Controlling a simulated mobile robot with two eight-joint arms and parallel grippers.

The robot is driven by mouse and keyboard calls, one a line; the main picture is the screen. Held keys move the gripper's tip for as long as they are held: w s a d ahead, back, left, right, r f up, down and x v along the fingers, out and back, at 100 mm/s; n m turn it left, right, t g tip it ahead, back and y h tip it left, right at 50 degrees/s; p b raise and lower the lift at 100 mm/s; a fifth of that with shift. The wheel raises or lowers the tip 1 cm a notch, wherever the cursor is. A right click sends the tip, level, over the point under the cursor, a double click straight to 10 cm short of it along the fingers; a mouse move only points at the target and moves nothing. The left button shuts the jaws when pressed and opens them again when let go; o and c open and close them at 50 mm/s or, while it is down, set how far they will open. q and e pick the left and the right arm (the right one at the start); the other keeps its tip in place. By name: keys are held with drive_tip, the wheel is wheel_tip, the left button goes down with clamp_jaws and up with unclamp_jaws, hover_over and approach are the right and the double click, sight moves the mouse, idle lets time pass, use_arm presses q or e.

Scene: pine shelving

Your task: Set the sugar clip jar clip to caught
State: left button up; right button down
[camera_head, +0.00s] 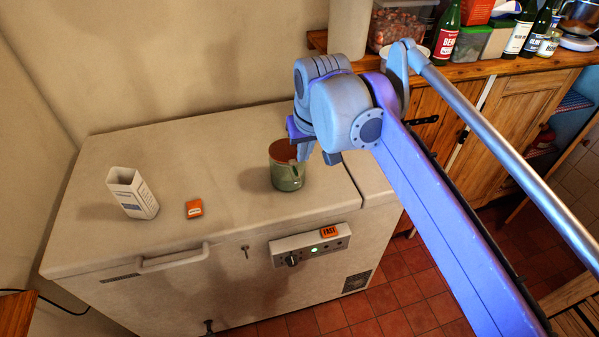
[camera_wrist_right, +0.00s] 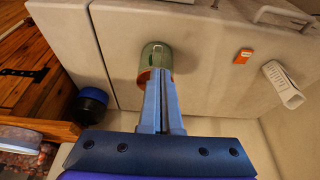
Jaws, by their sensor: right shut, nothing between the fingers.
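The green sugar clip jar (camera_head: 287,176) with a reddish-brown top stands upright on the white chest freezer lid, near its right end. In the right wrist view the jar (camera_wrist_right: 156,54) is just beyond my fingertips, with a small pale wire-like part on its side. My right gripper (camera_head: 316,156) is at the jar's top right, pointing down. Its fingers (camera_wrist_right: 161,74) are together and empty, and hide part of the jar's top. I cannot tell whether they touch it or how the clip sits. My left gripper is not in view.
A wooden counter (camera_head: 480,68) with bottles and containers runs behind at the right. The freezer lid between carton and jar is mostly clear.

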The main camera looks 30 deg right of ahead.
sight(296, 179)
drive_tip(key=shift+w+d+r, duration=0.15)
drive_tip(key=shift+r, duration=0.2)
drive_tip(key=x, duration=1.4)
drive_tip(key=shift+w+f+b, duration=0.1)
drive_tip(key=shift+f+b, duration=0.05)
drive_tip(key=shift+b, duration=0.2)
